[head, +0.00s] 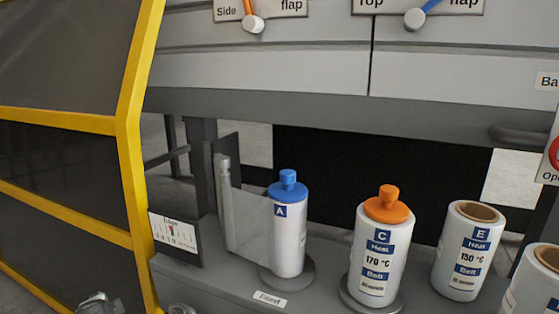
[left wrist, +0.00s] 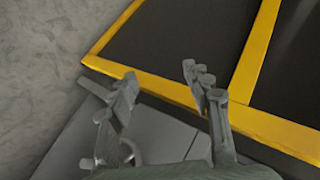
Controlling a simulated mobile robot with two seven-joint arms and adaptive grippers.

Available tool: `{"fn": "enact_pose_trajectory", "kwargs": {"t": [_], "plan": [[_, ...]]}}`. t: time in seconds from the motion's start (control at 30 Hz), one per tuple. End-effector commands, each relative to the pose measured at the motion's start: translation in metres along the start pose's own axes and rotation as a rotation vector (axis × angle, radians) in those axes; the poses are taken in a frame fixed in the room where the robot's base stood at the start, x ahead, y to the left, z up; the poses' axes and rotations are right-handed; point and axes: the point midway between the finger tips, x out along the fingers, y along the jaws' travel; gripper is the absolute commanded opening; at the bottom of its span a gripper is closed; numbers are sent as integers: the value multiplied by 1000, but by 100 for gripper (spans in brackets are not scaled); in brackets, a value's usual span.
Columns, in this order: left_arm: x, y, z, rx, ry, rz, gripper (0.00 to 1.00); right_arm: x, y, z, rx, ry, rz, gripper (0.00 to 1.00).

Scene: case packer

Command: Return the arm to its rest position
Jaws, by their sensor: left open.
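My left gripper (left wrist: 158,82) is open in the left wrist view, its two grey fingers spread apart with nothing between them. Beyond the fingers are the grey floor, a grey ledge and the yellow-framed dark panels. In the head view only small grey parts that look like this gripper show at the bottom left edge, below the yellow frame (head: 131,150). Most of the left arm is out of the picture there. My right gripper is in neither view.
A grey shelf (head: 215,290) carries a blue-capped bottle A (head: 289,245) on a round base, an orange-capped bottle C (head: 380,250), an open-topped bottle E (head: 461,250) and another white one (head: 535,285). A clear panel (head: 248,220) stands beside bottle A. Flap levers (head: 253,22) hang above.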

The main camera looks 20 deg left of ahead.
Motion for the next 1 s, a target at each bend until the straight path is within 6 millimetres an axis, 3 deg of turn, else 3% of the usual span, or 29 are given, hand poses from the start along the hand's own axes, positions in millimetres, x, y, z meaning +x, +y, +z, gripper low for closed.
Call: {"fn": "enact_pose_trajectory", "kwargs": {"t": [0.03,0.2,0.57,0.8,0.9,1.0], "plan": [[1,19,12,38,-9,24,50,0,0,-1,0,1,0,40],[-1,71,44,139,-26,93,50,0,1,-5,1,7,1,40],[-36,216,28,-115,-33,341,50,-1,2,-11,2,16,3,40],[-94,329,-10,-321,-43,558,50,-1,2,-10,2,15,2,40],[-113,355,-25,-376,-45,615,50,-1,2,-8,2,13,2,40],[-123,367,-32,-403,-47,644,50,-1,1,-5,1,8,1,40]]}}
